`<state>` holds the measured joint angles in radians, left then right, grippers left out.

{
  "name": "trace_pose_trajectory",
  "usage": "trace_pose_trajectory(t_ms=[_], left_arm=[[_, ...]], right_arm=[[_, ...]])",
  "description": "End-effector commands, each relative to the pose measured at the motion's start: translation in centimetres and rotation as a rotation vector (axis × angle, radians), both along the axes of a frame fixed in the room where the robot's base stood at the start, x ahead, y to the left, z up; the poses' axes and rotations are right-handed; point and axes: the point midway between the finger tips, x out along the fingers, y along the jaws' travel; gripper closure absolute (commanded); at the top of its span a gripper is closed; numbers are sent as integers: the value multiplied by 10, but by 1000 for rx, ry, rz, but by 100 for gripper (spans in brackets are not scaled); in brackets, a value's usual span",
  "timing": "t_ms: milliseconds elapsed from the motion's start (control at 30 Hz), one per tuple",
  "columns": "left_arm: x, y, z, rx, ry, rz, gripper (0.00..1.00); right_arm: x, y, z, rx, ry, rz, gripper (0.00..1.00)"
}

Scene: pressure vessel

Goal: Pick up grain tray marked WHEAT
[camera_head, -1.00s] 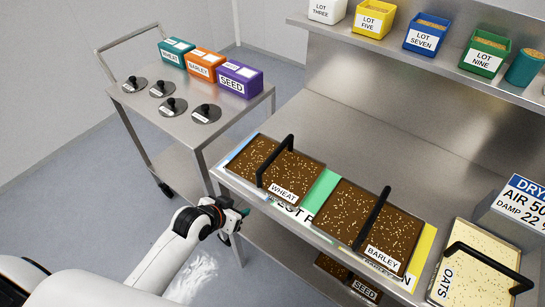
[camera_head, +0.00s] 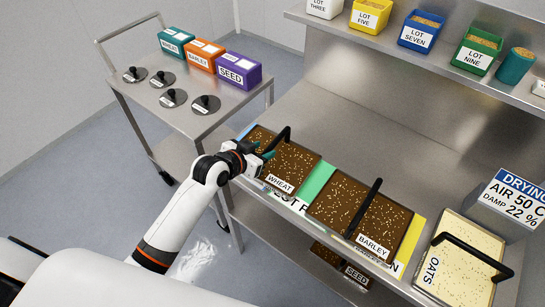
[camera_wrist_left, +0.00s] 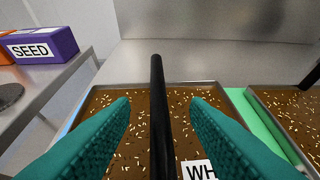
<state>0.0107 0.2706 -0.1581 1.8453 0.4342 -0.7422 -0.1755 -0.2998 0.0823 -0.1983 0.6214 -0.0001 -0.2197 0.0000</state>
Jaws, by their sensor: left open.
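The grain tray marked WHEAT (camera_head: 295,167) lies on the steel bench, brown with pale grains, with a black bar handle (camera_head: 284,138) arching over it. It also shows in the left wrist view (camera_wrist_left: 138,141). My left gripper (camera_head: 265,151) is over the tray's left part, beside the handle. In the left wrist view its two teal fingers (camera_wrist_left: 160,108) are apart, with the black handle (camera_wrist_left: 157,100) upright in the picture between them, touching neither finger. Part of the tray is hidden by my gripper. My right gripper is not in view.
The BARLEY tray (camera_head: 340,203) lies right of WHEAT across a green strip (camera_head: 316,181). The OATS tray (camera_head: 465,255) is further right. A cart (camera_head: 205,122) with labelled boxes and black-knobbed discs stands at left. A shelf with coloured bins runs above the bench.

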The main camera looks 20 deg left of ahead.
Motion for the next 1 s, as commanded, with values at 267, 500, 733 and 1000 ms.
trace_pose_trajectory(t_ms=[267, 500, 733, 1000], left_arm=[[29, -9, -16, -2, 1, 1, 58], [33, -10, -20, 0, 0, 0, 58], [33, -10, -20, 0, 0, 0, 80], [33, -10, -20, 0, 1, 0, 100]], right_arm=[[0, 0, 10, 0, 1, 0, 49], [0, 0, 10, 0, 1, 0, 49], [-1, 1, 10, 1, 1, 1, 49], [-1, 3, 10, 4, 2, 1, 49]])
